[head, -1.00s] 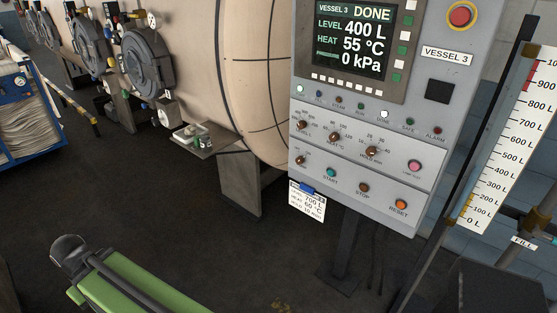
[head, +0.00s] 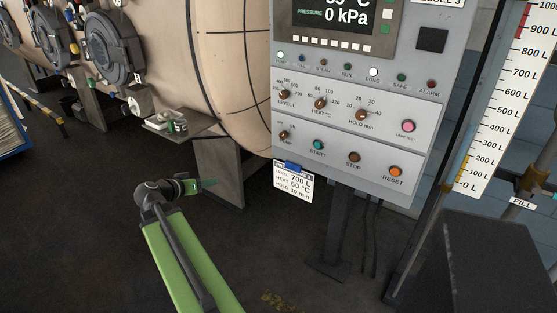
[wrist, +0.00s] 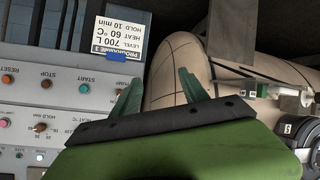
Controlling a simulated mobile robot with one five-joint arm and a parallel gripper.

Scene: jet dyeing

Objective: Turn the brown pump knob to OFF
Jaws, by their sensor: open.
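The brown pump knob (head: 284,135) is a small round knob at the lower left of the grey control panel (head: 352,180), left of the teal START button (head: 318,145). Its pointer direction is too small to read. My gripper (head: 208,184) is left of the panel and lower than the knob, apart from it. In the wrist view, my gripper (wrist: 160,74) has its two green fingers spread with nothing between them. The panel appears upside down at the left there, with the START button (wrist: 85,88) left of the fingers. The pump knob is mostly hidden there by the left finger.
Other brown knobs, LEVEL (head: 284,94), HEAT (head: 320,103) and HOLD (head: 361,114), sit above. The STOP button (head: 354,157) is right of START. A programme card (head: 294,184) hangs below the panel. The cream vessel (head: 235,80) and a small shelf (head: 180,133) stand left.

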